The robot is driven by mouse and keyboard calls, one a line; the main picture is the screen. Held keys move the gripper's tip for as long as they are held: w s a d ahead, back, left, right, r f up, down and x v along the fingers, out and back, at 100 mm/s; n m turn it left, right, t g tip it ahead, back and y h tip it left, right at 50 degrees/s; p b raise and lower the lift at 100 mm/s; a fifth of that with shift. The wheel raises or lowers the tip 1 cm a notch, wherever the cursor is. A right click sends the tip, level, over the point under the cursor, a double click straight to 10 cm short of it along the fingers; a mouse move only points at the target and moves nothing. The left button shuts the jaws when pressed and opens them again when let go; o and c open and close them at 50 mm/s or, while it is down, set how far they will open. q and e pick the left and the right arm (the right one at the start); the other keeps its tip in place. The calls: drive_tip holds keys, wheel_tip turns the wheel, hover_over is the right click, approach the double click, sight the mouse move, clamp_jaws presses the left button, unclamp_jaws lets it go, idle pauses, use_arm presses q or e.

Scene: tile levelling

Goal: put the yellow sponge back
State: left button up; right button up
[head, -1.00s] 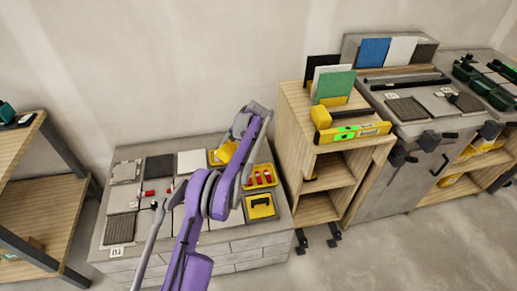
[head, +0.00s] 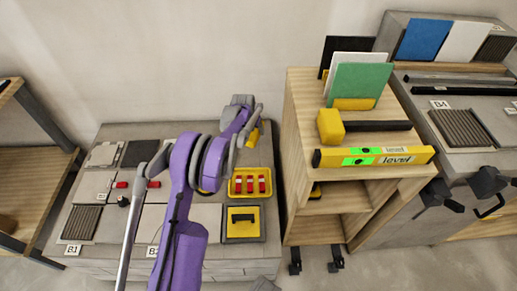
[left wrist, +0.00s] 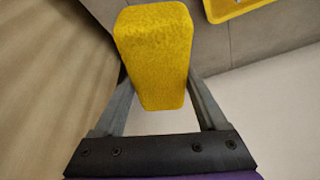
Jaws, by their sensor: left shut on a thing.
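The yellow sponge (left wrist: 155,55) is a rough-textured block held between the two grey fingers of my left gripper (left wrist: 158,88) in the left wrist view. In the head view my left gripper (head: 252,127) is above the back right of the low grey bench (head: 188,131), near the wooden cabinet. Part of the sponge (head: 254,137) shows there, and the arm hides the rest. My right gripper is not in view.
A yellow tray (head: 250,181) with red pieces and a yellow-framed square (head: 243,222) sit on the bench's right side. The wooden cabinet (head: 300,140) carries a level (head: 373,156), a yellow-headed mallet (head: 331,127) and upright boards. Dark clamps (head: 487,182) project from the right-hand bench.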

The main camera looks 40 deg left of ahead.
use_arm(q)
wheel_tip(320, 180, down, 4)
drive_tip(key=shift+f+b, duration=0.1)
drive_tip(key=shift+b, duration=0.35)
wheel_tip(320, 180, down, 5)
drive_tip(key=shift+f+b, duration=0.15)
drive_tip(key=shift+b, duration=0.5)
drive_tip(key=o, duration=1.1)
